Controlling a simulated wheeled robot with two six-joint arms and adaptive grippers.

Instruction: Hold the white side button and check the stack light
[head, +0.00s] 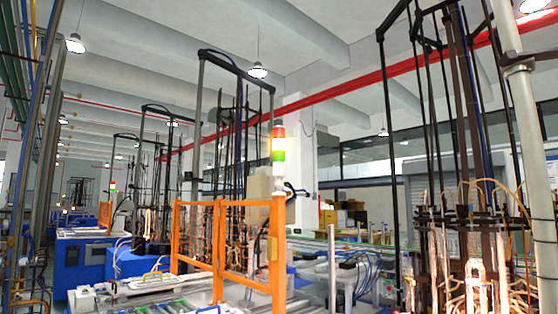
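A stack light (279,144) stands upright on top of an orange post at the middle of the head view. I cannot tell for sure which section is lit. The white side button cannot be made out in this view. Neither of my grippers shows in the picture.
An orange guard frame (222,275) with mesh panels stands below the stack light. A beige box (260,184) is beside the post. Tall black machine frames with glowing parts stand at right. A smaller stack light (112,187) is far left.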

